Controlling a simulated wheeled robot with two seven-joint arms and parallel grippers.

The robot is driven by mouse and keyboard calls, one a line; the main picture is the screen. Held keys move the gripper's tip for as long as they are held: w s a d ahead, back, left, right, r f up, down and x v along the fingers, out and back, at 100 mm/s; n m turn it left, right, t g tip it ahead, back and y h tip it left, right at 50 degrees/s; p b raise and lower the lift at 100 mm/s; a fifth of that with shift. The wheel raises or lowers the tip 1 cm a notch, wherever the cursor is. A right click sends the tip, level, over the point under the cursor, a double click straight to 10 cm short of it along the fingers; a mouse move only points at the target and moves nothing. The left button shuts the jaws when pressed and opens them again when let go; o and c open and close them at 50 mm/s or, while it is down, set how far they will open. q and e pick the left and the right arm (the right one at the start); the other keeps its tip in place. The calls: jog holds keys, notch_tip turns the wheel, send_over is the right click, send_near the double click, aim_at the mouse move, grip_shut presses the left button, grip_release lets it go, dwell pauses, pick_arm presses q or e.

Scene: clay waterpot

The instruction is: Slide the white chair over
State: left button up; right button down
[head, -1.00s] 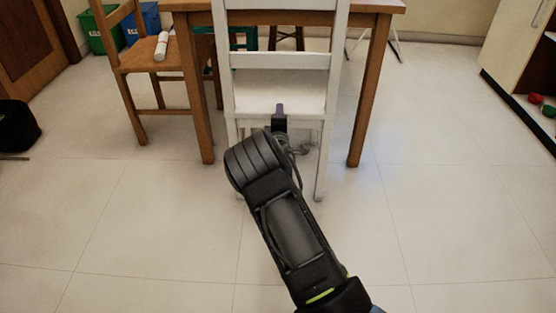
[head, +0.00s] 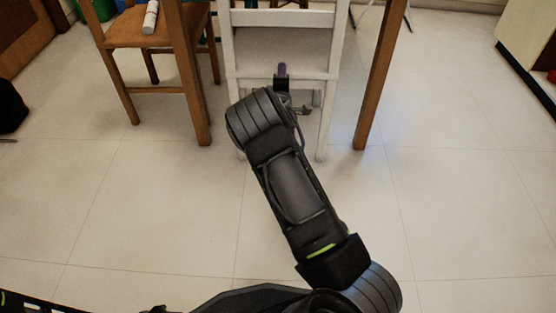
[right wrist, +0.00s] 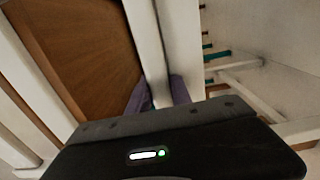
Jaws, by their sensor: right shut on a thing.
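The white chair (head: 285,18) stands with its back towards me in the head view, between the brown table legs. The top of its back is cut off by the upper edge. My right gripper (head: 283,74) reaches forward to the chair, low behind its back. In the right wrist view, my right gripper's purple fingers (right wrist: 158,97) are on either side of a white bar of the chair (right wrist: 148,45). It is shut on that bar. My right forearm and wrist hide part of the seat and lower frame. My left gripper is out of view.
Wooden table legs stand left (head: 190,85) and right (head: 380,80) of the white chair. A brown chair (head: 140,28) with a white roll (head: 150,18) on it is at left. A cabinet (head: 525,40) stands at far right. The tiled floor is clear on both sides.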

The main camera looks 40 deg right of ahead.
jog(key=shift+s+a+f, duration=0.1)
jog(key=shift+s+f, duration=0.1)
jog(key=shift+f, duration=0.1)
jog(key=c, duration=1.5)
grip_release()
jog(key=o, duration=0.4)
jog(key=shift+r, duration=0.2)
jog(key=shift+r, duration=0.1)
jog(key=shift+a, duration=0.1)
jog(key=p+v, duration=0.5)
jog(key=v, duration=0.6)
jog(key=shift+s+a, duration=0.2)
jog(key=shift+s, duration=0.1)
